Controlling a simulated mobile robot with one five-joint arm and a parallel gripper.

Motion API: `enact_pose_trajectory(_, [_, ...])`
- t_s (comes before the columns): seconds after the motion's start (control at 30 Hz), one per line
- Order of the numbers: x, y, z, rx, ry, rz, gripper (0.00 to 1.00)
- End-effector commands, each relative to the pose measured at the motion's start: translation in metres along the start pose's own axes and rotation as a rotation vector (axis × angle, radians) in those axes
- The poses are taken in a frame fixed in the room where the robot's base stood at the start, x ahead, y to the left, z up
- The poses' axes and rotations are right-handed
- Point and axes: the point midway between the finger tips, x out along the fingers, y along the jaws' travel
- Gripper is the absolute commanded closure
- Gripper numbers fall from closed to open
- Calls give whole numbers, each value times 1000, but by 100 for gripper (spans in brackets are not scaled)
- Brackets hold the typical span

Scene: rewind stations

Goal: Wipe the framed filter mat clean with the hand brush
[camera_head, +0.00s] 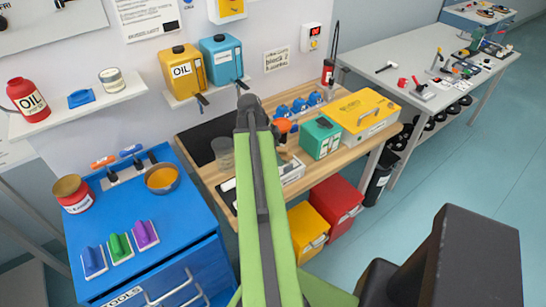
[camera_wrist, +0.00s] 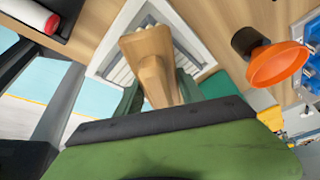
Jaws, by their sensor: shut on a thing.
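In the wrist view, my gripper (camera_wrist: 160,97) is shut on the hand brush (camera_wrist: 152,58), a tan wooden piece held between its green fingers. The framed filter mat (camera_wrist: 103,58) lies behind it, a white frame around pale slats, partly covered by the brush and fingers. The brush is over the mat; I cannot tell whether it touches. In the head view, the brush (camera_head: 284,152) shows small beside my green arm, and the mat's pale frame (camera_head: 293,172) shows just below it. My arm hides the rest of the mat and most of the gripper there.
On the wooden workbench (camera_head: 210,180), an orange-topped object (camera_wrist: 278,65) stands right of the mat. A teal box (camera_head: 320,137) and yellow case (camera_head: 362,115) are farther right. A red-and-white cylinder (camera_wrist: 48,18) lies left. A blue tool cabinet (camera_head: 130,215) stands left of the bench.

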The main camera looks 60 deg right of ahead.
Motion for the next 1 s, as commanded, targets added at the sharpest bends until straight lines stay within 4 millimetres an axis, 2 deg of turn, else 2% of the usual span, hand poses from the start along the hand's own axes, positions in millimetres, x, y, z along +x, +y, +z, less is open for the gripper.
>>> enact_pose_trajectory(0.33, [6,-9,-11,3,3,-5,100])
enact_pose_trajectory(0.63, [14,-25,-33,3,3,-6,100])
enact_pose_trajectory(1.0, [10,-25,-36,2,2,-4,100])
